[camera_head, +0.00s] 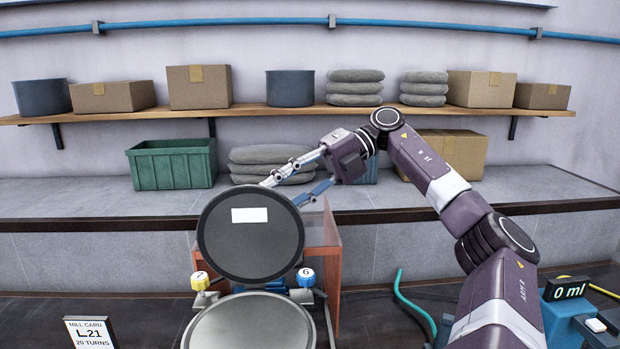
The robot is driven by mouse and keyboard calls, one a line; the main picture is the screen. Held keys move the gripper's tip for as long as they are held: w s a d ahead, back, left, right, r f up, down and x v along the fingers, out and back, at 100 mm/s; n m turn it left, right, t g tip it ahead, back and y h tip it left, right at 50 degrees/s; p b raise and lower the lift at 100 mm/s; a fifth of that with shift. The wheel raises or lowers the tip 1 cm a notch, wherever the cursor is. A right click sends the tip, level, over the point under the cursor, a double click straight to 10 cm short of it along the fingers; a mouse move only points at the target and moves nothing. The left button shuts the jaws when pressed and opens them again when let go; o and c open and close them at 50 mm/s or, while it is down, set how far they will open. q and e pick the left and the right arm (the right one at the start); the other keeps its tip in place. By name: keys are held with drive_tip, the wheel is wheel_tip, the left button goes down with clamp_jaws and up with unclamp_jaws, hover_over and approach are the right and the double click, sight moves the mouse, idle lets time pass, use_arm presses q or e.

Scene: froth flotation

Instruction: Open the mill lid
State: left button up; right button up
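The mill lid (250,240), a dark round disc with a white label, stands raised nearly upright behind the mill. The mill (252,327) shows below it as a pale grey round surface with a metal rim, cut off by the bottom edge. My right gripper (281,194) reaches in from the right to the lid's upper right edge. Its two fingers are apart, with the tips close to the rim; I cannot tell whether they touch it. My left gripper is not in view.
A yellow numbered knob (200,281) and a blue one (306,278) flank the lid's base. A mill card (90,333) stands at lower left, and a 0 ml display (569,290) at lower right. A reddish panel (327,262) stands behind the lid.

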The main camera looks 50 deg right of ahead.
drive_tip(key=v, duration=0.7)
drive_tip(key=shift+d, duration=0.2)
drive_tip(key=shift+s+f, duration=0.1)
idle(0.9)
